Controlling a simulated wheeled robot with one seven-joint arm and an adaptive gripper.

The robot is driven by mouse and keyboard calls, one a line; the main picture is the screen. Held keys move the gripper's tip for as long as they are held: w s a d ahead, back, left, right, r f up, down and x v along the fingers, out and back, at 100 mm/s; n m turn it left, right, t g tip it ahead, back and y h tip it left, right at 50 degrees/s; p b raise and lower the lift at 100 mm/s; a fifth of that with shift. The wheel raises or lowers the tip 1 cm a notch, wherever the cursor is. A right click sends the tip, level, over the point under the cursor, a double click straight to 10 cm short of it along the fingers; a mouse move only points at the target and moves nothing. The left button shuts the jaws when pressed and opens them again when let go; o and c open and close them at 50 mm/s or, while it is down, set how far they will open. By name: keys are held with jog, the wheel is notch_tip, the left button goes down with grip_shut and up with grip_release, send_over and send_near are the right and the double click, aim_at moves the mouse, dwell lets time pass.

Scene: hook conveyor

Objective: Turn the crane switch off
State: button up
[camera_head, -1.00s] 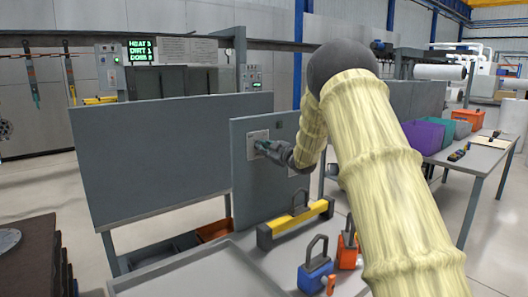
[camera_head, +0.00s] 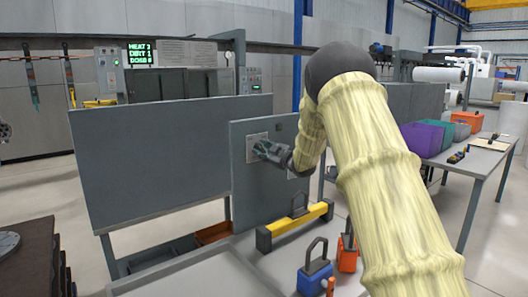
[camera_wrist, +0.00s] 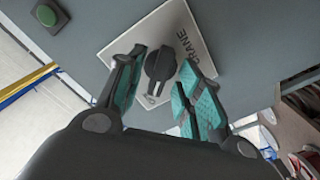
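The crane switch (camera_wrist: 160,63) is a black rotary knob on a pale plate marked CRANE (camera_wrist: 190,30), fixed to a grey upright panel (camera_head: 250,190). My gripper (camera_wrist: 163,58) is open, with one teal-padded finger on each side of the knob. A gap shows between the knob and each pad, so the fingers are not closed on it. A small pale mark shows on the plate below the knob, too small to read. In the head view my gripper (camera_head: 264,150) is at the plate (camera_head: 253,140) and hides the knob.
A green button (camera_wrist: 46,16) is on the same panel, left of the plate in the wrist view. A yellow bar with a handle (camera_head: 296,226) and a blue block (camera_head: 314,280) stand on the bench below. A wide grey panel (camera_head: 160,160) stands left.

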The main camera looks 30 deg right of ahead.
jog(key=s+d, duration=0.1)
jog(key=s, duration=1.1)
